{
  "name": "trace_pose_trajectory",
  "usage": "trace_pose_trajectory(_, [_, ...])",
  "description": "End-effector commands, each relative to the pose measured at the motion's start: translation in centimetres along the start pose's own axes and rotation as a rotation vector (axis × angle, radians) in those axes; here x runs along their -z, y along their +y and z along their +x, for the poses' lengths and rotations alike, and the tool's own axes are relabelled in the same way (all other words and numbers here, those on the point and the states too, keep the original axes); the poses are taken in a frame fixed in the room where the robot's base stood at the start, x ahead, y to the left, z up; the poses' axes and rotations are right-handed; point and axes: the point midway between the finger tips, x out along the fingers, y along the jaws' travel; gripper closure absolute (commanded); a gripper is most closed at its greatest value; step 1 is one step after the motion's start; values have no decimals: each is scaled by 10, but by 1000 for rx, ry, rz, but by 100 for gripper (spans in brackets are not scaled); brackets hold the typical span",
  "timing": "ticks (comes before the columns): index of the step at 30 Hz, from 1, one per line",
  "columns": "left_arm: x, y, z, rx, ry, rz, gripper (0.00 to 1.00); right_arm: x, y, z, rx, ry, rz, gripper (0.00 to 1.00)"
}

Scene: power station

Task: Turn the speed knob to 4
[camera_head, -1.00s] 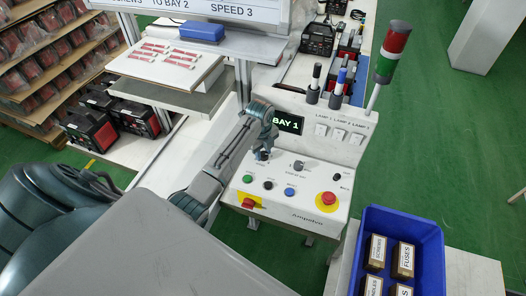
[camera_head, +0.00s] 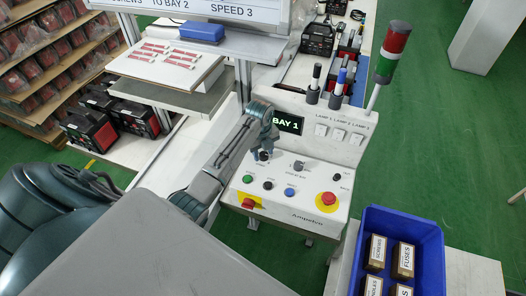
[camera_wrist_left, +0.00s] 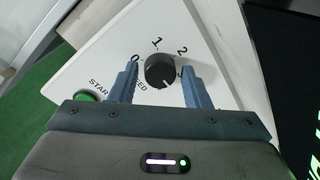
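The speed knob (camera_wrist_left: 160,72) is round and black, on the white sloping panel (camera_wrist_left: 112,50). The numbers 0, 1, 2 and 3 are printed around it; a 4 is not visible in the wrist view. A faint light mark shows on the knob's lower part, near the 3 side. My left gripper (camera_wrist_left: 161,76) is open, its blue-grey fingers on either side of the knob with a small gap at each side. In the head view my left gripper (camera_head: 264,150) covers most of the knob. My right gripper is not in view.
A green START button (camera_wrist_left: 86,97) sits close beside the left finger. The panel also has a second knob (camera_head: 298,165), a blue button (camera_head: 289,192) and a red emergency button (camera_head: 328,198). A screen (camera_head: 289,123) reads BAY 1. A blue crate (camera_head: 427,228) stands at right.

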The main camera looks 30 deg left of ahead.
Motion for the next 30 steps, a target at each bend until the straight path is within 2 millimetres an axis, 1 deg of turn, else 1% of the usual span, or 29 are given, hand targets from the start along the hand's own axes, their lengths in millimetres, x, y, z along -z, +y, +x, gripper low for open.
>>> trace_pose_trajectory(9, [0,0,0,-1,-1,-1,47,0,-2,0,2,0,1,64])
trace_pose_trajectory(13, [-1,0,-7,2,-3,0,47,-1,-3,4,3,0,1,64])
trace_pose_trajectory(17, [-1,0,-27,4,-5,0,47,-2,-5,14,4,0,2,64])
trace_pose_trajectory(21, [-1,0,-56,4,-6,1,47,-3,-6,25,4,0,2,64])
trace_pose_trajectory(25, [-1,0,-81,3,-5,0,47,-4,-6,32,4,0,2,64])
trace_pose_trajectory(27, [0,0,-96,0,-2,0,47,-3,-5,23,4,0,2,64])
trace_pose_trajectory(30, [0,0,-104,0,-1,0,47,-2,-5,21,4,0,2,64])
